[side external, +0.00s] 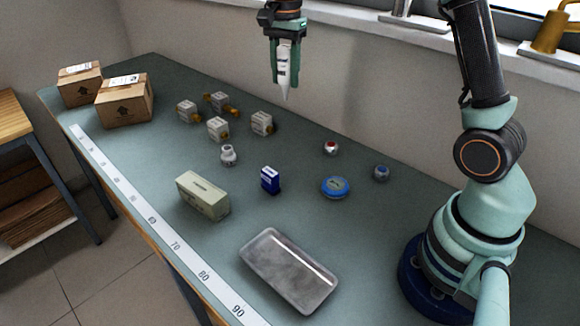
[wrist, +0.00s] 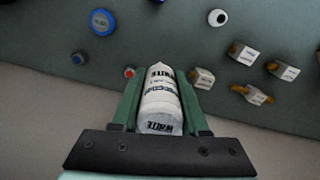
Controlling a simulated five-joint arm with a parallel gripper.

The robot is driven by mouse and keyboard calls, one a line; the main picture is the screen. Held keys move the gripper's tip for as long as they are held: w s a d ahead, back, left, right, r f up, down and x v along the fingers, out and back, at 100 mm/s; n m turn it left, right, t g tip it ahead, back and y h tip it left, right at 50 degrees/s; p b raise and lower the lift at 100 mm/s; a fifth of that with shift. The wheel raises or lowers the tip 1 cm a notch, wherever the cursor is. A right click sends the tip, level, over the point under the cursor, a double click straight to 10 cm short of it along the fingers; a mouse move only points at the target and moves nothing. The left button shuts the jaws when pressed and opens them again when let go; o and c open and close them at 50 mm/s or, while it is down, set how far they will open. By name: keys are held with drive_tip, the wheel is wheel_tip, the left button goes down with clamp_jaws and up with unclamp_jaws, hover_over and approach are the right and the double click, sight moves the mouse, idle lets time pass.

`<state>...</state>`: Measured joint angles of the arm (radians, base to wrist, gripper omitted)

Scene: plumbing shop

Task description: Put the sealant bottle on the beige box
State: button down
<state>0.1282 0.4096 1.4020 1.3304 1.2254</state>
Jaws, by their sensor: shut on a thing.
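The sealant bottle (side external: 285,77) is white with a pointed tip, and it hangs tip-down in my gripper (side external: 286,78), high above the far side of the bench. The wrist view shows the white bottle (wrist: 161,105) between the two green fingers of my gripper (wrist: 160,100), with dark lettering on it. My gripper is shut on it. The beige box (side external: 203,196) lies on the bench near the front edge, left of the metal tray. Its top is bare. It is apart from the bottle, lower and to the left in the side view.
A metal tray (side external: 289,270), a small blue box (side external: 270,180) and a blue round tin (side external: 335,187) stand near the beige box. Several small boxed fittings (side external: 218,128) lie behind it. Cardboard boxes (side external: 124,101) sit at the far left. A wall runs along the back.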

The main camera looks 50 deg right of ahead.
drive_tip(key=shift+w+a+r, duration=0.1)
drive_tip(key=shift+a+r, duration=0.05)
drive_tip(key=shift+r, duration=0.3)
drive_tip(key=w+a+r, duration=0.2)
drive_tip(key=a, duration=0.4)
drive_tip(key=w+a+r, duration=0.2)
drive_tip(key=a, duration=0.3)
drive_tip(key=r, duration=0.1)
hover_over(200, 187)
wheel_tip(200, 187, down, 19)
drive_tip(key=shift+r, duration=0.15)
drive_tip(key=shift+c, duration=2.1)
unclamp_jaws()
